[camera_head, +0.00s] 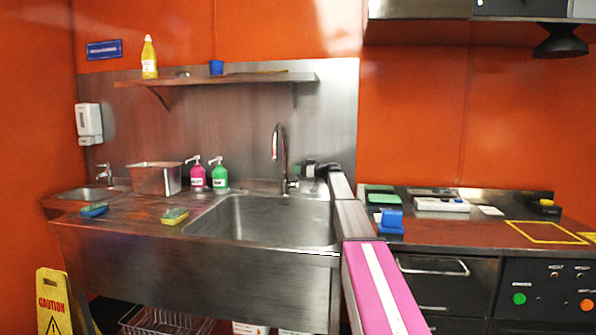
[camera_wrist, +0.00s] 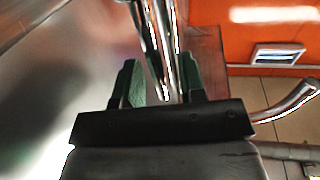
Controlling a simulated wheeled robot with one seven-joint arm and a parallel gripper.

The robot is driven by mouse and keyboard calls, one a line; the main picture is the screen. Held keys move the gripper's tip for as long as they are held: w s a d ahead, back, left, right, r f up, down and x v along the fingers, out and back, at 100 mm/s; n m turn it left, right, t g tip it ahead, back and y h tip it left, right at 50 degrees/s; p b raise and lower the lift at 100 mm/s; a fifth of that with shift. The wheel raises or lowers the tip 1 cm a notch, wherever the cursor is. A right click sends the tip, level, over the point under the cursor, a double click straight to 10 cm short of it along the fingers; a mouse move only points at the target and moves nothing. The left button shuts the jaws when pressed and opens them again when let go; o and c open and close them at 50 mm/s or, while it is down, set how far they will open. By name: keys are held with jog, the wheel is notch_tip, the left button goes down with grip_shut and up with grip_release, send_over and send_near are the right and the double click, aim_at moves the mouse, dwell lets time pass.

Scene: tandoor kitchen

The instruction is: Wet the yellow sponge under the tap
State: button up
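The yellow sponge (camera_head: 175,216) lies on the steel counter left of the sink basin (camera_head: 265,218). The chrome tap (camera_head: 281,150) rises behind the basin with its curved spout above it. No water shows from it. My gripper (camera_head: 311,171) is beside the tap's base, at its right. In the wrist view my gripper (camera_wrist: 161,82) has its green-padded fingers apart, on either side of a chrome tap part (camera_wrist: 160,40). I cannot tell whether they touch it. No sponge is between the fingers.
A blue sponge (camera_head: 95,210) lies farther left. A steel tub (camera_head: 156,180), a pink bottle (camera_head: 198,176) and a green bottle (camera_head: 220,176) stand behind the counter's open part. A shelf (camera_head: 225,79) hangs above. A counter with small items (camera_head: 441,205) is on the right.

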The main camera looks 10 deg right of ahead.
grip_shut()
jog(key=shift+s+a+n, duration=0.15)
jog(key=shift+s+n, duration=0.45)
jog(key=shift+n, duration=0.2)
grip_release()
jog(key=v, duration=1)
jog(key=shift+s+d+f, duration=0.15)
jog(key=shift+d, duration=0.25)
